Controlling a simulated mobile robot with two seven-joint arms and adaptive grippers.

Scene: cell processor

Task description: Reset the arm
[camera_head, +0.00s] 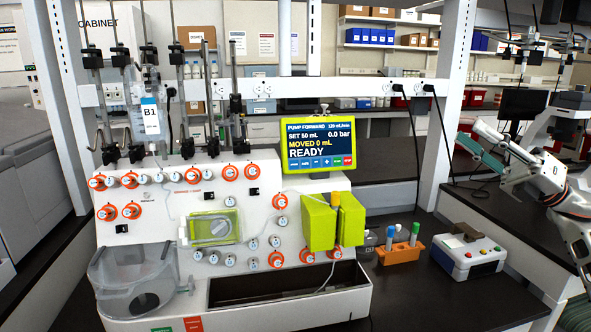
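My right gripper (470,134) is at the right side of the picture, raised beside the right shelf post, with its fingers pointing left. Its two fingers, one with a teal face, stand apart and nothing shows between them. My white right arm comes in from the right edge. The gripper is well apart from the cell processor (155,225), a white machine with orange-ringed knobs at the left and middle. My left gripper is not in view.
A screen (318,145) reading READY tops the machine. A lime-green block (320,222) sits on its front. An orange tube rack (399,253) and a grey box with coloured buttons (468,255) stand to the right. White posts (447,100) rise behind. The front right black bench (450,305) is clear.

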